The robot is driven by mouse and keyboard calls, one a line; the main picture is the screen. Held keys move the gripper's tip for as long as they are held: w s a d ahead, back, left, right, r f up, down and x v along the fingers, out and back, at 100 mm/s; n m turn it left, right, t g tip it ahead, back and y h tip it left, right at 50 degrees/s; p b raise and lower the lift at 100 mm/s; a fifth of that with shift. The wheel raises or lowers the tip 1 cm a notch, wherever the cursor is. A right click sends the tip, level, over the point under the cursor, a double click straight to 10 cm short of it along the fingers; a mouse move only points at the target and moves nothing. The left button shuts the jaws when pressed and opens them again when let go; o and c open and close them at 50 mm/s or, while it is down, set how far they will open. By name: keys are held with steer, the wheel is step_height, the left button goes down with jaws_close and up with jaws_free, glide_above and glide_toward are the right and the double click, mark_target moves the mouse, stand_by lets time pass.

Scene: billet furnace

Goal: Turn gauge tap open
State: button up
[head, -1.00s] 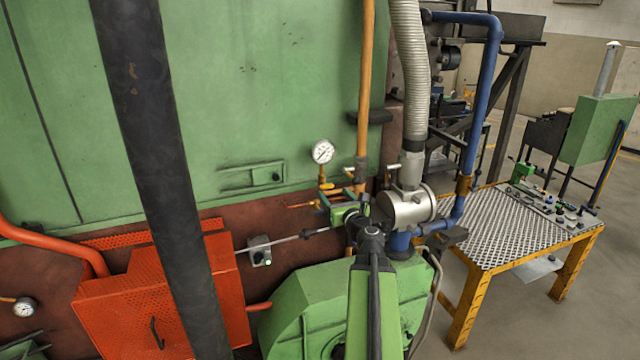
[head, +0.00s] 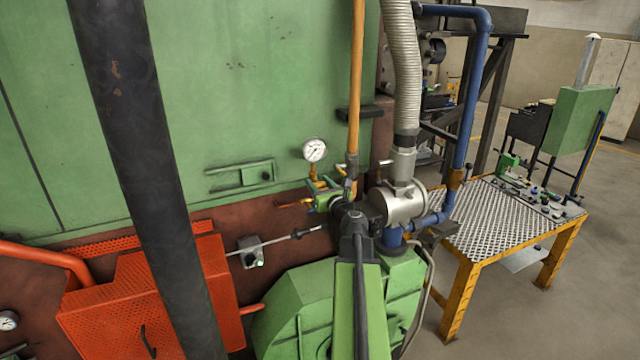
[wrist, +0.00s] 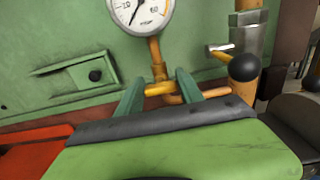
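The pressure gauge (head: 314,150) has a round white dial and stands on a brass stem against the green furnace wall; it also shows at the top of the wrist view (wrist: 140,12). The gauge tap (wrist: 160,88) is a small yellow piece low on the stem, beside a copper-coloured pipe. My gripper (head: 322,197) is just below the gauge in the head view. In the wrist view, my gripper (wrist: 159,92) has its two green fingers apart, with the tap showing between them. I cannot tell whether either finger touches it.
A vertical orange pipe (head: 356,80) and a lever with a black ball knob (wrist: 243,67) stand close on the right. A silver valve body (head: 400,203) is beside my arm. A grey switch box (head: 250,252) with a rod is at left. A yellow-framed table (head: 480,225) stands at right.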

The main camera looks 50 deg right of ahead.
steer(key=c, duration=0.4)
steer(key=shift+w+d+r, duration=0.1)
steer(key=shift+d, duration=0.25)
steer(key=shift+c, duration=0.6)
steer(key=shift+a, duration=0.3)
steer(key=shift+f, duration=0.2)
steer(key=n, duration=0.3)
steer(key=shift+n, duration=0.4)
steer(key=n, duration=0.3)
steer(key=shift+a+n, duration=0.15)
steer(key=shift+n, duration=0.25)
steer(key=n, duration=0.5)
steer(key=shift+f, duration=0.2)
steer(key=n, duration=0.5)
steer(key=shift+a+f+b, duration=0.1)
steer(key=shift+a+b, duration=0.05)
steer(key=shift+b, duration=0.2)
steer(key=shift+n, duration=0.3)
